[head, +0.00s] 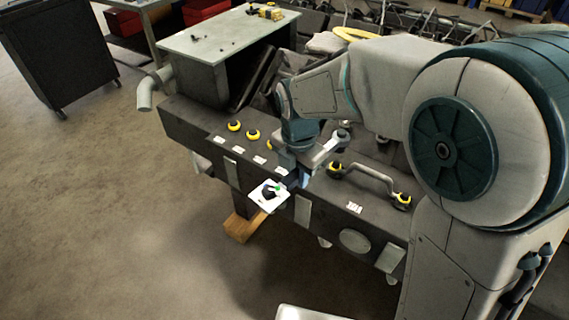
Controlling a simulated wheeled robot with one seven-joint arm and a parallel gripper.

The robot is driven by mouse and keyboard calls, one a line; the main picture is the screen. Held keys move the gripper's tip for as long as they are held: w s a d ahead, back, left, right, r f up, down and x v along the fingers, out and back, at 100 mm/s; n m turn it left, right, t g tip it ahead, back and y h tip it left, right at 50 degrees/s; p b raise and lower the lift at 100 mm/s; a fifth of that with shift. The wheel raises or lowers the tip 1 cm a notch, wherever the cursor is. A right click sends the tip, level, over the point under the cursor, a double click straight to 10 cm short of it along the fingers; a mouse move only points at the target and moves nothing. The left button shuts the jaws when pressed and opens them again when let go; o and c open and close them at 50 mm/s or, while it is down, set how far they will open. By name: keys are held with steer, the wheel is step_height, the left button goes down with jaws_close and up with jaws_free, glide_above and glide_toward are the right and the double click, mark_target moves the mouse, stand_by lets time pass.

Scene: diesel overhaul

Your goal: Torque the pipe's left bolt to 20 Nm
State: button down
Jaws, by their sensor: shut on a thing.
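The pipe (369,177) is a grey, handle-shaped tube lying on the dark engine block (330,205), with a yellow-ringed fitting at each end. Its left bolt (335,169) is at the left fitting, to the right of my gripper. My gripper (297,178) is shut on a tool that looks like a torque wrench (330,149), mostly hidden by my wrist. A grey arm with a round end reaches up and right, near the left fitting; I cannot tell whether it touches the bolt. A white square dial (260,202) with a dark pointer and green mark shows below my gripper.
Several yellow-ringed fittings (234,125) with white labels sit along the block to the left. A bench with a pale top (225,38) stands behind. A wooden support (241,228) is under the block. The floor (90,210) at left is clear.

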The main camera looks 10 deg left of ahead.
steer(key=shift+s+d+f+n+b, duration=0.2)
steer(key=shift+d+f+n+b, duration=0.15)
steer(key=shift+d+f+b, duration=0.25)
steer(key=shift+s+d+f+n+b, duration=0.25)
steer(key=shift+f+b, duration=0.2)
steer(key=shift+f, duration=0.3)
steer(key=shift+s+d+f+n+b, duration=0.15)
steer(key=shift+d+f+n+b, duration=0.35)
steer(key=shift+f, duration=0.2)
step_height(320, 180, down, 2)
steer(key=shift+a+b, duration=0.1)
steer(key=shift+b, duration=0.85)
steer(key=shift+w+a, duration=0.15)
steer(key=shift+a, duration=0.35)
